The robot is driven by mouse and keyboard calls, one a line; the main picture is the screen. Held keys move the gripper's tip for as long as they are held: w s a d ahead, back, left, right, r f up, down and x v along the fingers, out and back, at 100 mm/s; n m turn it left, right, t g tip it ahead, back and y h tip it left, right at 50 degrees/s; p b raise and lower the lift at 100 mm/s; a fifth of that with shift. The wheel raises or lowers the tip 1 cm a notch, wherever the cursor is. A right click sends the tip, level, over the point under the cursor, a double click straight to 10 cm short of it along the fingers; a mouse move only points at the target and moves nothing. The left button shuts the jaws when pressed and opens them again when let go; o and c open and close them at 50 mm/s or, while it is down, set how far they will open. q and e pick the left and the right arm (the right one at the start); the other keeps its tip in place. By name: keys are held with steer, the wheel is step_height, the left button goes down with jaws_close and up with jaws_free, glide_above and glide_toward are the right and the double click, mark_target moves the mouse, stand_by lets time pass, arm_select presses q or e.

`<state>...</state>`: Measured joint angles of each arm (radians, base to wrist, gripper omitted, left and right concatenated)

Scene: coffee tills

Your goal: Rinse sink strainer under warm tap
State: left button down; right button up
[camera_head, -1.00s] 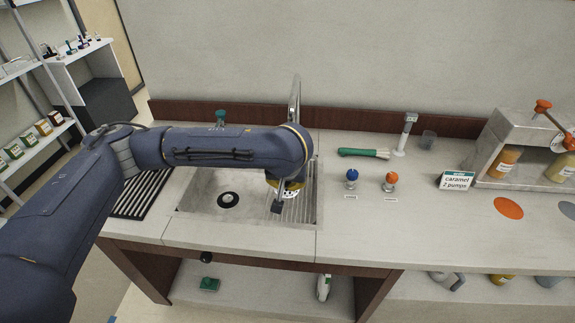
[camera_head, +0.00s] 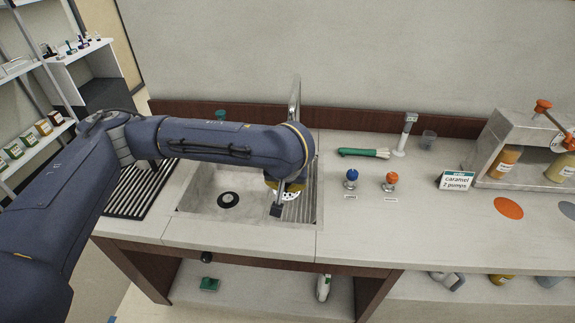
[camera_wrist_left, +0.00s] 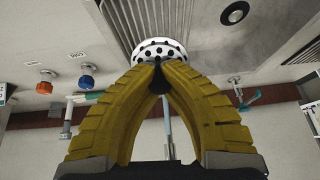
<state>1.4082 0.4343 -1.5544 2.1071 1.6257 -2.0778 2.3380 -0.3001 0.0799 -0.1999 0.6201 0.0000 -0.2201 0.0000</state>
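My left gripper (camera_head: 284,191) hangs over the right part of the sink (camera_head: 200,205), near the ribbed strip. In the left wrist view its yellow fingers (camera_wrist_left: 158,66) close together on the sink strainer (camera_wrist_left: 160,47), a white round piece with dark holes. The strainer also shows as a small white patch in the head view (camera_head: 291,195), mostly hidden by the gripper. The tall tap (camera_head: 295,95) stands behind the sink, its lower part hidden by my arm. A blue knob (camera_head: 351,175) and an orange knob (camera_head: 390,180) stand right of the sink. My right gripper is out of view.
The dark drain (camera_head: 228,200) is in the sink floor. A black ribbed mat (camera_head: 143,192) lies left of the sink. A green-handled brush (camera_head: 362,153), a caramel sign (camera_head: 456,181) and a bottle shelf (camera_head: 515,130) are to the right.

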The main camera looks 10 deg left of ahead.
arm_select(q)
steer(key=shift+s+d+r, duration=0.15)
steer(key=shift+s+r, duration=0.95)
steer(key=shift+s, duration=0.3)
